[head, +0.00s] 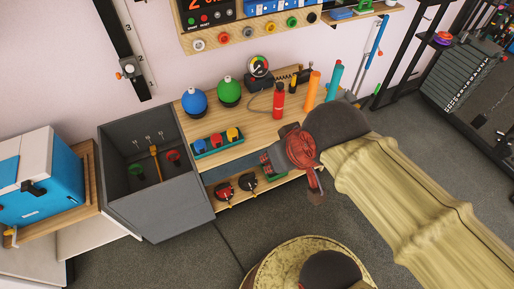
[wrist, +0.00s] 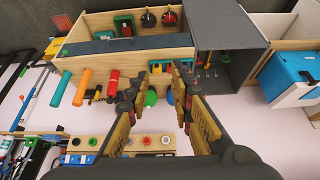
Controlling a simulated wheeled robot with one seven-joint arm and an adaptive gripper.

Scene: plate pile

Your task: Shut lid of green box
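A small green box (wrist: 124,26) sits on the lower wooden shelf, next to two round knobs, in the wrist view. In the head view only a green edge of it (head: 276,178) shows beneath my gripper (head: 267,162), which hides the rest. The box's front looks dark inside a green frame; I cannot tell how its lid stands. In the wrist view my gripper (wrist: 168,72) has its fingers apart with nothing between them. It is apart from the green box, which lies up and left of the fingertips there.
A grey open bin (head: 180,205) stands left of the bench, and a blue and white box (head: 40,180) further left. On the bench top (head: 228,155) are blue and green domes, a red bottle (head: 278,102) and orange and teal cylinders. The floor in front is partly clear.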

